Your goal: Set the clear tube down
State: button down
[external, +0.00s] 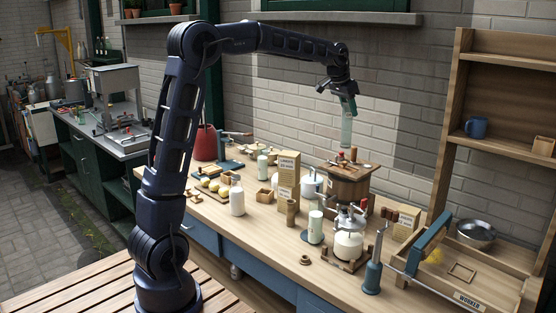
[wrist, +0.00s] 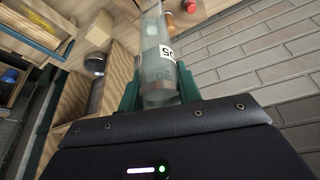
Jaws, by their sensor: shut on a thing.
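The clear tube (external: 347,131) hangs upright below my gripper (external: 348,102) in the external view, high above the counter and in front of the brick wall. In the wrist view the clear tube (wrist: 160,70) is see-through with a white label bearing dark figures. The green fingers of my gripper (wrist: 160,92) are shut on it from both sides. The tube's lower end in the external view is above the wooden churn box (external: 345,188) and touches nothing that I can see.
The wooden counter (external: 275,250) is crowded with a white bottle (external: 237,198), a tall box (external: 288,175), a glass jar (external: 348,244) and a blue-handled tool (external: 373,275). At the right stand a tray with a metal bowl (external: 476,233) and a wooden shelf holding a blue mug (external: 477,127).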

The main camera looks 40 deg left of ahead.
jog(key=a+n+y, duration=0.2)
jog(key=a+n, duration=0.2)
jog(key=a, duration=2.3)
jog(key=s+a+n+y, duration=0.15)
jog(key=s+a, duration=0.25)
jog(key=a, duration=0.7)
jog(key=s+a+n, duration=0.3)
jog(key=s+a, duration=0.1)
jog(key=a, duration=0.6)
notch_tip(320, 180, down, 31)
jog(key=shift+w, duration=0.2)
jog(key=shift+d, duration=0.1)
jog(key=c, duration=1)
grip_release()
jog(key=shift+f, duration=0.1)
jog(key=shift+o, duration=0.2)
jog(key=v, duration=1.2)
